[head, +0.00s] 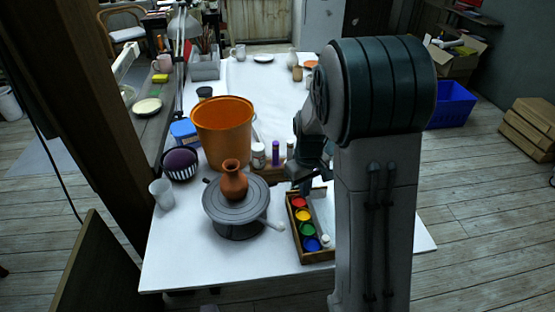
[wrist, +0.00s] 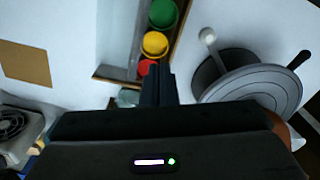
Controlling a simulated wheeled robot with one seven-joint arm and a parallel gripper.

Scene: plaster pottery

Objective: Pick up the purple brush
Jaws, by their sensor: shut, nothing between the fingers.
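I cannot make out a purple brush for certain in either view. A small upright purple item (head: 290,150) stands behind the paint tray in the head view; it is too small to tell whether it is a brush. My gripper (head: 303,186) is over the table at the far end of the paint tray, partly hidden by my arm. In the wrist view my gripper (wrist: 158,72) has its fingers together, with nothing between them, close to the red paint pot (wrist: 147,67).
The wooden paint tray (head: 292,228) holds several paint pots. To its left are a grey turntable (head: 222,215) with a brown vase (head: 233,182), and an orange bucket (head: 222,120). The table's front left is clear.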

